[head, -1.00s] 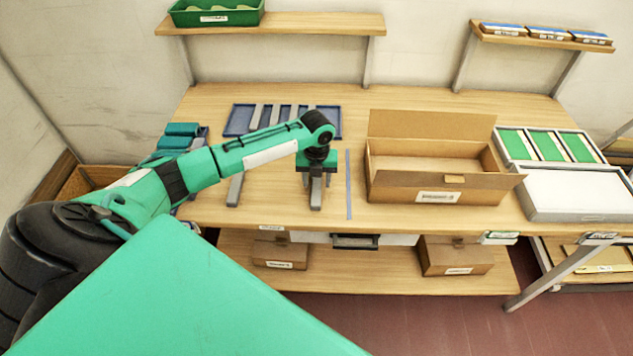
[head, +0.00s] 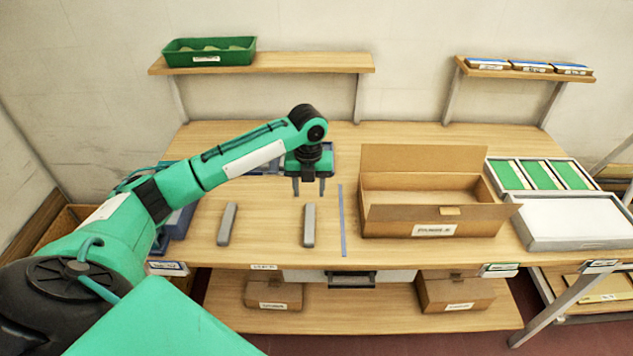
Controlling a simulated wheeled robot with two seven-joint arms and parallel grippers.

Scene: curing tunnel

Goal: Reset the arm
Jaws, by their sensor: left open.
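My left gripper (head: 309,188) is open and empty, pointing down above the wooden table (head: 380,255). Its arm reaches in from the left. Two grey bars lie apart on the table in front of it: a left one (head: 227,223) and a right one (head: 309,225). The gripper is above and behind the right bar, not touching it. A blue tray (head: 262,165) behind is mostly hidden by my arm. My right gripper is not in view.
An open cardboard box (head: 430,220) stands right of a blue strip (head: 342,222). A tray with green panels (head: 540,176) and a white-topped tray (head: 575,220) lie further right. Shelves on the wall hold a green bin (head: 209,52) and small boxes (head: 530,66).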

